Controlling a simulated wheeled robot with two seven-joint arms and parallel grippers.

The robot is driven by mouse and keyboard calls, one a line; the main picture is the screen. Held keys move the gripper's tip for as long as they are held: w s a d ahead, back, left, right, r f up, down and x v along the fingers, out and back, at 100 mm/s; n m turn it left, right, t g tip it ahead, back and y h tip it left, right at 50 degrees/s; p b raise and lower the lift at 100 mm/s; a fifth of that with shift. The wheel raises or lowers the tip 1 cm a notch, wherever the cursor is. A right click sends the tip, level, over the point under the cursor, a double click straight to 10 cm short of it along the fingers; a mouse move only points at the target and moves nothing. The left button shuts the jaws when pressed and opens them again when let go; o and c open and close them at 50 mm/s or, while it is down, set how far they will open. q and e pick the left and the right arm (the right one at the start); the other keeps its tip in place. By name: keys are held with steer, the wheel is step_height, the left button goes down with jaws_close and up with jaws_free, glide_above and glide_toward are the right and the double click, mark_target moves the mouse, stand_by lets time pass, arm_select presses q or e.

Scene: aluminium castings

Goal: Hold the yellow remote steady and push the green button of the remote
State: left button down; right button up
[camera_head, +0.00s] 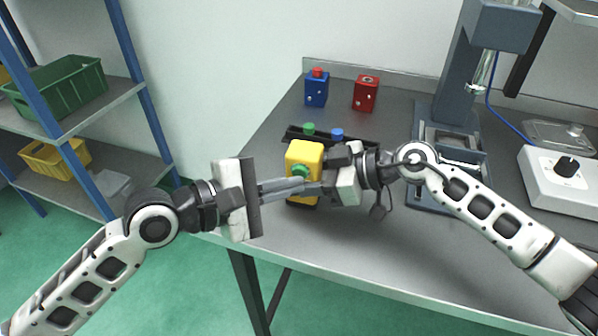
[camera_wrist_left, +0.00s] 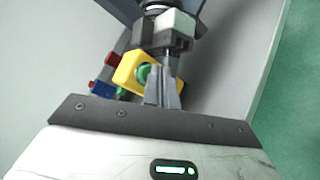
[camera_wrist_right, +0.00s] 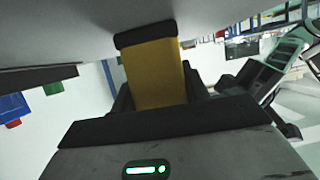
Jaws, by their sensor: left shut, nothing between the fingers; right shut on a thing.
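The yellow remote (camera_head: 304,154) is held upright in front of the table's near left part, with its green button (camera_head: 300,171) on the side facing me. My right gripper (camera_head: 322,176) is shut on the remote from the right; the remote fills its jaws in the right wrist view (camera_wrist_right: 155,75). My left gripper (camera_head: 306,187) is shut and empty, its fingertips at the front of the remote just below the green button.
A blue box with a red button (camera_head: 316,89) and a red box (camera_head: 366,94) stand at the table's back. A black rack (camera_head: 294,133) with green and blue knobs lies behind the remote. A press (camera_head: 447,130) stands right; a shelf (camera_head: 125,95) is left.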

arm_select(q)
steer(key=shift+w+d, duration=0.15)
steer(key=shift+w, duration=0.35)
stand_by(0.3)
stand_by(0.4)
steer(key=shift+s+a, duration=0.3)
steer(key=shift+s, duration=0.6)
steer(key=shift+s+a, duration=0.2)
steer(key=shift+s, duration=0.6)
steer(key=shift+s+a, duration=0.2)
steer(key=shift+s, duration=0.65)
steer(key=shift+s+a, duration=0.2)
steer(key=shift+s, duration=0.6)
arm_select(e)
steer(key=o, duration=1.1)
steer(key=shift+o, duration=0.2)
